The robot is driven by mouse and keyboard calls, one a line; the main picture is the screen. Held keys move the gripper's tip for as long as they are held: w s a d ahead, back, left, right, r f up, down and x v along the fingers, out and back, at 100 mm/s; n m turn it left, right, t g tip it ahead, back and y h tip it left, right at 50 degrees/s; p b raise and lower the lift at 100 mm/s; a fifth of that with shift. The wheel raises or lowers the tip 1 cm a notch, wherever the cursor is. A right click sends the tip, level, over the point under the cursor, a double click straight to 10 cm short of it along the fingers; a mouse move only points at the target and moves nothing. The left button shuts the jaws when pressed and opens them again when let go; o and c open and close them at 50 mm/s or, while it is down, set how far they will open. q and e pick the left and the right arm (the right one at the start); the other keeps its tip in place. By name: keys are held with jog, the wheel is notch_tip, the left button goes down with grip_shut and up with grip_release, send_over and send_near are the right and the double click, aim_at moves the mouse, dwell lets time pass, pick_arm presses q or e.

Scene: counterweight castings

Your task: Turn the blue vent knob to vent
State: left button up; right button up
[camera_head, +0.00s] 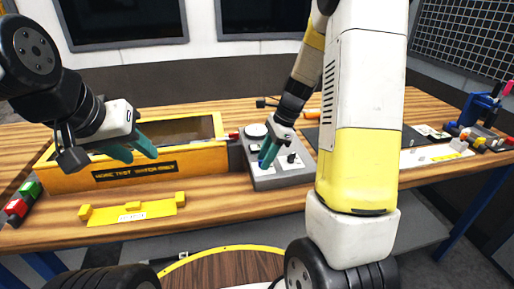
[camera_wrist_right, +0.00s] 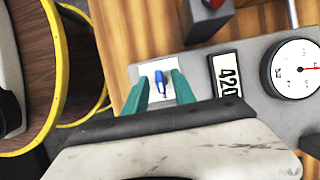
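The blue vent knob (camera_wrist_right: 159,82) is a small upright lever on a white plate of the grey panel (camera_wrist_right: 195,68). In the right wrist view my right gripper (camera_wrist_right: 159,90) has its two teal fingers on either side of the knob, with gaps showing, so it is open around it. In the head view my right gripper (camera_head: 268,154) reaches down to the panel's left part, and its fingers mostly hide the knob. My left gripper (camera_head: 132,150) is open and empty above the yellow tank's front wall (camera_head: 135,172).
The panel also carries a round gauge (camera_wrist_right: 295,68), a number display (camera_wrist_right: 227,74) and a black knob (camera_head: 291,158). A yellow bracket (camera_head: 132,212) lies at the table's front edge. A red and green button box (camera_head: 22,202) is at left.

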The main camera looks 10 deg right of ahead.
grip_shut()
jog(key=shift+w+n, duration=0.1)
jog(key=shift+n, duration=0.2)
jog(key=n, duration=0.1)
jog(key=n+g, duration=0.1)
jog(key=n, duration=0.1)
jog(key=shift+w+n+g+h, duration=0.1)
jog(key=shift+n+g+h, duration=0.2)
jog(key=n+g+h, duration=0.1)
jog(key=n, duration=0.3)
jog(key=shift+w+n, duration=0.1)
jog(key=shift+n, duration=0.2)
jog(key=n, duration=0.2)
jog(key=n+g+h, duration=0.1)
jog(key=n, duration=0.1)
jog(key=shift+a+n, duration=0.2)
jog(key=shift+n, duration=0.1)
jog(key=n+h, duration=0.2)
jog(key=n, duration=0.2)
jog(key=shift+a+g, duration=0.1)
jog(key=shift+g, duration=0.2)
jog(key=shift+w+n, duration=0.1)
jog(key=shift+n, duration=0.2)
jog(key=shift+r, duration=0.1)
